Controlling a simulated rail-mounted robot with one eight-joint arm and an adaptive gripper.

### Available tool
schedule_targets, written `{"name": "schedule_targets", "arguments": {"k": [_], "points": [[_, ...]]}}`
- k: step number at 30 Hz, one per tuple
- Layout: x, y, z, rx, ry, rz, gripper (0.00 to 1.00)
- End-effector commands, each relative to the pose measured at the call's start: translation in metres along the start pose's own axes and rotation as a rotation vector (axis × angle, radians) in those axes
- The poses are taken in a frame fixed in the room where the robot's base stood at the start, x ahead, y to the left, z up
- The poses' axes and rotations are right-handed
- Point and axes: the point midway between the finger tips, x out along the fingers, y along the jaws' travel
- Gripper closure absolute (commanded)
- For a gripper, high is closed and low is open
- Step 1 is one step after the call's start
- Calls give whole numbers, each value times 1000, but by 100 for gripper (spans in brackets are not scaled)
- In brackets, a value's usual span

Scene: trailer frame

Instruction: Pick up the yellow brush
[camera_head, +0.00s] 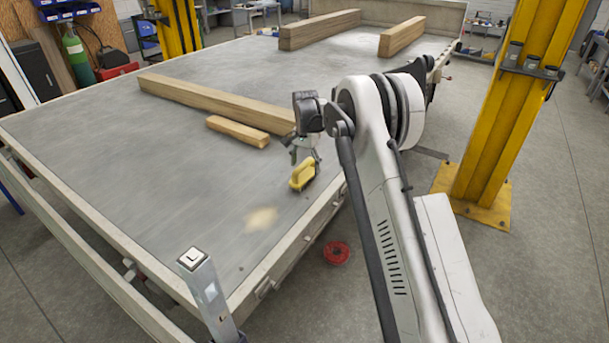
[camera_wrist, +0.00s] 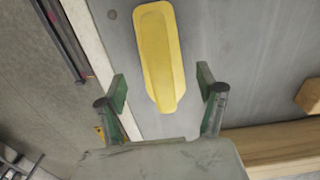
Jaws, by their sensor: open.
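The yellow brush (camera_head: 303,174) lies on the grey trailer bed, near its right edge in the head view. In the wrist view the brush (camera_wrist: 158,55) is a long yellow shape in the upper middle, pointing down between the fingers. My gripper (camera_wrist: 161,91) is open, with one finger on each side of the brush's lower end and gaps on both sides. In the head view my gripper (camera_head: 306,150) is just behind the brush, partly hidden by my arm. I cannot tell its exact height above the bed.
A short wooden block (camera_head: 238,131) and a long beam (camera_head: 205,98) lie behind the brush. More beams (camera_head: 319,29) lie at the far end. A yellow post (camera_head: 507,115) stands to the right. A pale dusty patch (camera_head: 261,218) marks the clear bed (camera_head: 120,165) in front.

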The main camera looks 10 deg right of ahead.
Motion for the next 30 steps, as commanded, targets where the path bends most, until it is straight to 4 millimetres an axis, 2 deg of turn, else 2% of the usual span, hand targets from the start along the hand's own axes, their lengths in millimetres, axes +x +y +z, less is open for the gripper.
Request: {"name": "schedule_targets", "arguments": {"k": [6, 14, 17, 26, 30], "points": [[32, -3, 1, 0, 0, 0, 31], [36, -3, 1, 0, 0, 0, 31], [36, -3, 1, 0, 0, 0, 42], [36, -3, 1, 0, 0, 0, 82], [36, -3, 1, 0, 0, 0, 84]]}}
